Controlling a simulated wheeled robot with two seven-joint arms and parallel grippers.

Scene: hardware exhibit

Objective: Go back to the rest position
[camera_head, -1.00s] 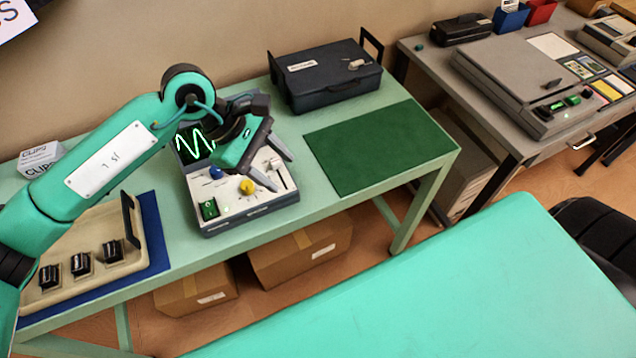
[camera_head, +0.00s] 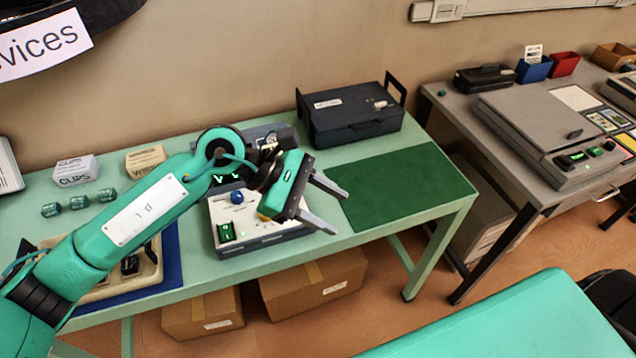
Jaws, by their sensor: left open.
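My left gripper (camera_head: 329,208) is open and empty. It hangs over the right part of a grey device (camera_head: 262,236) with a small green-trace screen, a blue knob (camera_head: 237,197) and a green switch (camera_head: 226,231). The gripper hides part of the device's panel, including most of its yellow knob. My left arm comes in from the left, across a beige tray (camera_head: 148,276) on a blue mat (camera_head: 173,262). My right gripper is not in view.
A dark toolbox (camera_head: 352,122) stands at the back of the green table, beside a bare green mat (camera_head: 390,185). Boxes labelled CLIPS (camera_head: 76,171) and WIRE (camera_head: 145,160) stand at the back left. A second table at right bears a large grey device (camera_head: 535,125).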

